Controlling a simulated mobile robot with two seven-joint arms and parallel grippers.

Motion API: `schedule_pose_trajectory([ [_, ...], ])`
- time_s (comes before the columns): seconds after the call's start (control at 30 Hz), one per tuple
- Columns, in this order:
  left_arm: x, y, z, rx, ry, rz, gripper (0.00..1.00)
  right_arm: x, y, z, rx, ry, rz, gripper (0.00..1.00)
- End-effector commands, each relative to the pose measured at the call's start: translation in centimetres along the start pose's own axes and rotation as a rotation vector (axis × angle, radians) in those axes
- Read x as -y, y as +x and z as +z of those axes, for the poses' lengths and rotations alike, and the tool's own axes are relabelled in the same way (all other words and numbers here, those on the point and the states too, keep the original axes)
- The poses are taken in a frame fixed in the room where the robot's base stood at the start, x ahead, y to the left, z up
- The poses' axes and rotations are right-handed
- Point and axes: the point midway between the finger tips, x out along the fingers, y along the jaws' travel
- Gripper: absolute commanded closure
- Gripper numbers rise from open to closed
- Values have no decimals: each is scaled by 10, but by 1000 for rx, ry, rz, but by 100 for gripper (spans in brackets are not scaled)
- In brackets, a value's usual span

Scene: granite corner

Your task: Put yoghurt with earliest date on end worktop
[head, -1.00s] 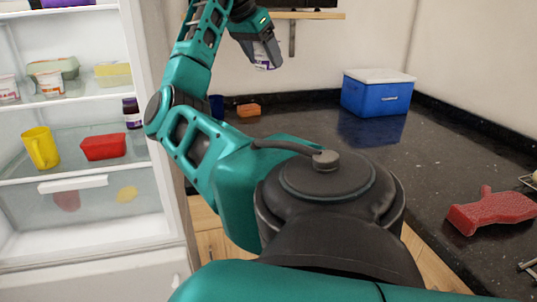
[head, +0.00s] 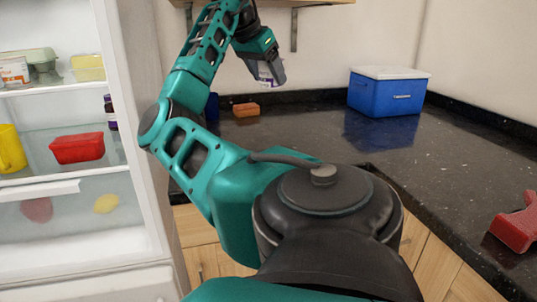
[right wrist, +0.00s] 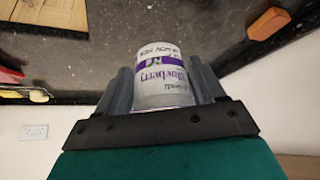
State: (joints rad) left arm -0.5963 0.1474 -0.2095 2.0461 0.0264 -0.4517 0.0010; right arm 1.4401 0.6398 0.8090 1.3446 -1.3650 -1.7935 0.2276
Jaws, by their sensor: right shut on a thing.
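My right gripper (head: 267,72) is shut on a white and purple blueberry yoghurt pot (right wrist: 163,80), held between both fingers. In the head view the pot (head: 264,74) is partly hidden by the fingers, in the air above the back of the dark worktop (head: 325,132). In the right wrist view the print on the pot is upside down, with a small line of dark print that I cannot read surely. Another white pot with an orange label (head: 14,72) stands on a shelf of the open fridge at left. My left gripper is not in view.
A blue cool box (head: 386,95) stands in the worktop's back corner. An orange sponge (head: 246,109) and a dark blue item (head: 212,107) lie near the back wall. A red object (head: 516,228) is at the right edge. The middle of the worktop is clear.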

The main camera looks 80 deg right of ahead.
Motion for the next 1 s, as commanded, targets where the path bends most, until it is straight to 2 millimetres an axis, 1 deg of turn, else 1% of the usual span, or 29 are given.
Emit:
schedule_pose_trajectory([
  [0.03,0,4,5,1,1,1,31,0,12,8,-1,-3,2,67],
  [0.1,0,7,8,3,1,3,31,0,28,18,-2,-3,4,67],
  [0.3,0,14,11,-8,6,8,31,0,74,48,-2,-4,4,67],
  [0.4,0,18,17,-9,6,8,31,0,95,62,-1,-4,4,67],
  [0.5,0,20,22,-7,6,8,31,0,111,72,-1,-3,3,67],
  [0.6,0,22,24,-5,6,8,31,1,120,78,-2,-2,2,67],
  [0.77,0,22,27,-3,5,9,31,1,128,82,-2,-2,2,67],
  [1.0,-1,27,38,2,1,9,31,1,157,101,-1,-4,3,67],
])
